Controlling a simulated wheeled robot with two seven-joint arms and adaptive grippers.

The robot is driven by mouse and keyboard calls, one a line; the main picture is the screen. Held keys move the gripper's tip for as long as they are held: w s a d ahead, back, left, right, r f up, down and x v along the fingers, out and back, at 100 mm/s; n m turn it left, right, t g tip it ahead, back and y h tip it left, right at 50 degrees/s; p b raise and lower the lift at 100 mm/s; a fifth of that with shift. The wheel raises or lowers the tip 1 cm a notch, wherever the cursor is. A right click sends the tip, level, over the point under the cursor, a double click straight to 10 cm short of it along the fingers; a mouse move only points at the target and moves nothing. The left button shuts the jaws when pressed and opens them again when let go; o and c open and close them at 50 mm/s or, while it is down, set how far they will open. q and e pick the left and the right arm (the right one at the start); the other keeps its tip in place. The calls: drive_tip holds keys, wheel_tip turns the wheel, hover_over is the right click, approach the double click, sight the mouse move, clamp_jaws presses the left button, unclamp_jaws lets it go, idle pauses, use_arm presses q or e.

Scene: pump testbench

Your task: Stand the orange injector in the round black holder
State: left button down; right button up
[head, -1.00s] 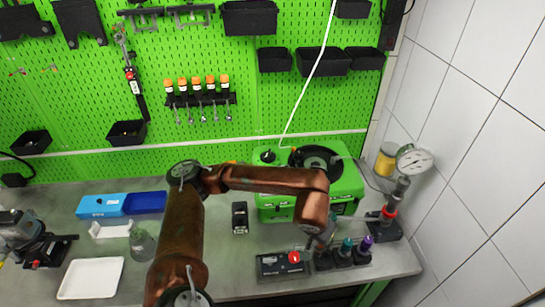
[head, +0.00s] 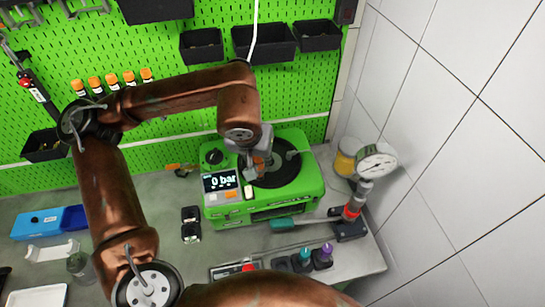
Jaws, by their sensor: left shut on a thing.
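My left gripper (head: 258,150) hangs over the green pump tester (head: 225,212), in front of its round black disc (head: 283,172) in the head view. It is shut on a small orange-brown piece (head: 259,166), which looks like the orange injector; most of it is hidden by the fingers. Round black holders stand in a row at the front of the bench. The left one (head: 281,264) shows no coloured top. The others carry a teal-topped injector (head: 303,255) and a purple-topped one (head: 326,249). The held piece is well apart from the holders. My right gripper is not in view.
A gauge on a stand (head: 376,163) and a yellow jar (head: 348,157) stand right of the tester. A teal-handled tool (head: 284,224) lies in front of it. A black box with a red button (head: 236,270) lies left of the holders. Blue bins (head: 38,223) are at left.

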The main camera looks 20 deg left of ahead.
use_arm(q)
drive_tip(key=w+a+f+p, duration=0.3)
drive_tip(key=w+f, duration=0.9)
drive_tip(key=w, duration=0.1)
drive_tip(key=shift+w+f+p, duration=0.25)
drive_tip(key=shift+f+p, duration=0.1)
drive_tip(key=shift+f, duration=0.05)
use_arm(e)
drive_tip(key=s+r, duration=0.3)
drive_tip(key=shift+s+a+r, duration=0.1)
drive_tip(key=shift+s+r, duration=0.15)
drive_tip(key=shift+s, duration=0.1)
use_arm(q)
drive_tip(key=shift+f+b, duration=0.3)
drive_tip(key=shift+f, duration=0.05)
drive_tip(key=c, duration=1.9)
unclamp_jaws()
drive_tip(key=shift+a, duration=0.1)
drive_tip(key=shift+o, duration=1.2)
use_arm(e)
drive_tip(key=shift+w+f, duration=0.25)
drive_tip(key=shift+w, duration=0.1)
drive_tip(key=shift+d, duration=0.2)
